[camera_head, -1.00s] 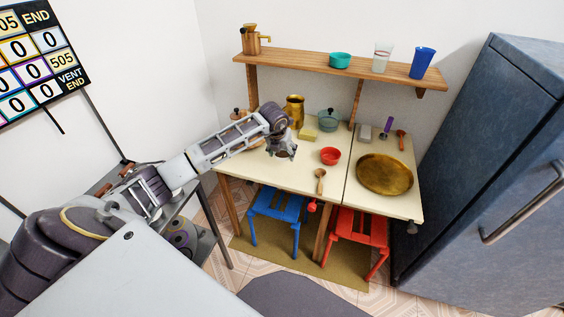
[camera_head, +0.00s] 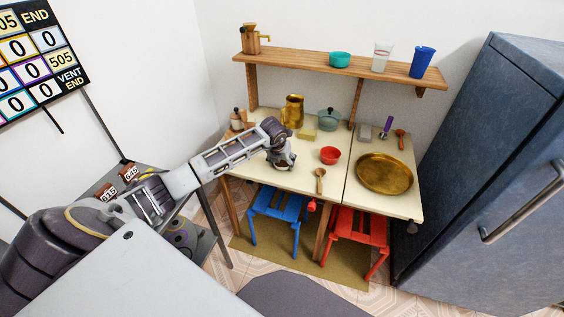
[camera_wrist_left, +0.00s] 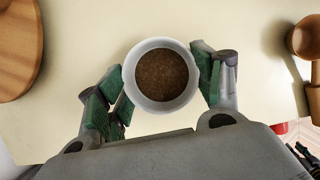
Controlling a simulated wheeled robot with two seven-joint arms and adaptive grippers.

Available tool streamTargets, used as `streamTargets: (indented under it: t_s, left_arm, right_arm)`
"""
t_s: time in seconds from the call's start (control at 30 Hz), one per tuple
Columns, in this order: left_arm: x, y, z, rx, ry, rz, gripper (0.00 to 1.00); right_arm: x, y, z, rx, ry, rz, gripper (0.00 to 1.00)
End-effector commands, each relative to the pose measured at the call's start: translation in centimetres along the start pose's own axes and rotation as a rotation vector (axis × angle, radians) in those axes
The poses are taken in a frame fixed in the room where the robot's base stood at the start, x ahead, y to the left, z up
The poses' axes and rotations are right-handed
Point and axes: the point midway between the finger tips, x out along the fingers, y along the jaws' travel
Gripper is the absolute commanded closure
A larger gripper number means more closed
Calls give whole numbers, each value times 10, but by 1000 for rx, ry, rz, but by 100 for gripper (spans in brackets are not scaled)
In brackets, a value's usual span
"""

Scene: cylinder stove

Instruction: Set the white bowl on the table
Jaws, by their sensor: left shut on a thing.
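The white bowl (camera_wrist_left: 134,88) is in the middle of the left wrist view, upright, with a brown filling inside. My left gripper (camera_wrist_left: 160,84) is shut on the bowl, with green-padded fingers on either side of it. In the head view my left gripper (camera_head: 281,158) is low over the left part of the cream table (camera_head: 297,181), and it mostly hides the bowl there. I cannot tell whether the bowl touches the tabletop. My right gripper is not in view.
A red bowl (camera_head: 330,155) and a wooden spoon (camera_head: 320,178) are to the right of my gripper. A brass jug (camera_head: 292,111), a lidded teal pot (camera_head: 329,118) and a yellow block (camera_head: 308,135) stand behind. A large brass pan (camera_head: 384,173) is farther right.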

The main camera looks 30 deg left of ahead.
Motion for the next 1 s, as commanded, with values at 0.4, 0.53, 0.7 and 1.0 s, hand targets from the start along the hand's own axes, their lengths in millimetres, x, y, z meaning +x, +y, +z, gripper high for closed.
streamTargets:
  t_s: [0.4, 0.53, 0.7, 1.0]
  left_arm:
    - [2, 0, 0, 0, -1, 0, 62]
    - [3, 0, -1, 0, -1, 0, 62]
    - [3, 0, -1, 0, -1, 0, 17]
    - [3, 0, -1, 0, -1, 0, 12]
  right_arm:
    - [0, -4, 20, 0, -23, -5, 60]
    - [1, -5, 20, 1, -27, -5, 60]
    - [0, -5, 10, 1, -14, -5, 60]
    - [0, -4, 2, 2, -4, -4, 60]
